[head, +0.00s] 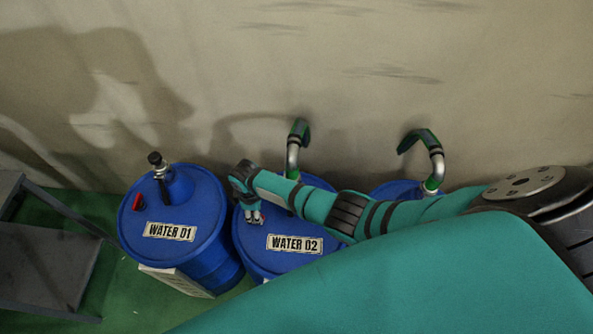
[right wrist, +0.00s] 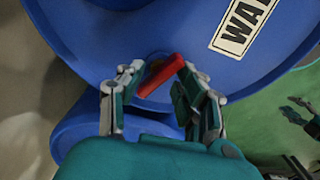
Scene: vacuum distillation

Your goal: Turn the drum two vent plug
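The drum labelled WATER 02 (head: 270,262) is a blue drum in the middle of the head view, partly covered by my right arm. Its red vent plug (right wrist: 161,75) shows as a red bar on the drum top in the right wrist view. My right gripper (head: 253,216) reaches down over this drum. In the right wrist view my right gripper (right wrist: 162,72) has its fingers spread on both sides of the plug. I cannot tell whether either finger touches it. Dark finger-like parts at the right edge of that view may be my left gripper (right wrist: 300,112); its state is unclear.
The WATER 01 drum (head: 205,210) stands to the left, with a black-topped fitting (head: 158,165) and a red plug (head: 138,203). A third blue drum (head: 395,188) is mostly hidden behind my arm. Curved pipes (head: 293,155) rise near the wall. A grey cart (head: 45,265) stands far left.

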